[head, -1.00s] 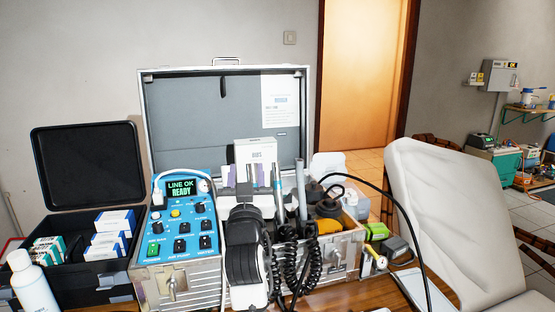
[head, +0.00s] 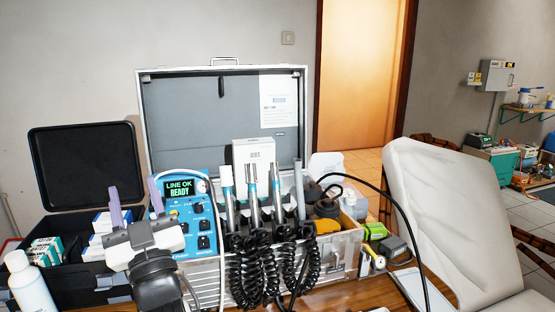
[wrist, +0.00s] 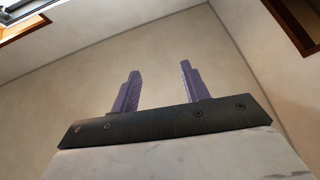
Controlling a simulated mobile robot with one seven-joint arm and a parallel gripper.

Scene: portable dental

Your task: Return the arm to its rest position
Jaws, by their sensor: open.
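My gripper (head: 134,202) is at the left in the head view, in front of the black case and the left part of the blue control panel. Its two purple fingers point up and stand apart with nothing between them. My gripper hides part of the panel's left side and some boxes in the black case.
An open metal case (head: 310,262) holds the blue control panel (head: 203,222) and several handpieces with coiled black cords (head: 250,270). A black case (head: 85,165) with boxes and a white bottle (head: 30,285) are at left. A pale chair (head: 440,220) stands at right.

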